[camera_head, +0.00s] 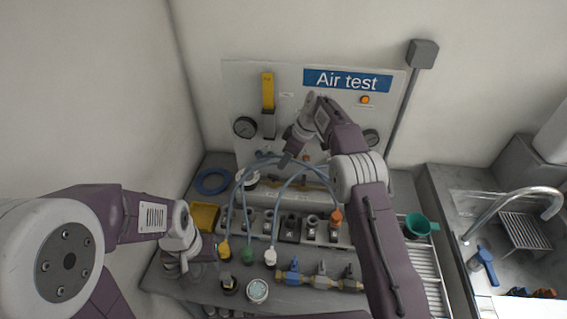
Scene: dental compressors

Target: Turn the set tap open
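The air test panel (240,85) stands upright at the back of the bench, with a blue "Air test" sign. A yellow lever (267,90) points up on a grey valve body at the panel's left. I cannot read which valve is labelled as the set tap. My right gripper (285,161) is low in front of the panel, right of and below the yellow lever, apart from it. My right arm hides the panel's middle. My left gripper (188,266) is low over the bench's left front. The fingers of both are too small or hidden to judge.
Gauges sit at the panel's left (245,127) and right (371,138). Hoses (233,205) arch over a row of fittings on the bench. A row of small valves with a blue one (293,272) stands in front. A sink with a curved faucet (515,196) is at the right.

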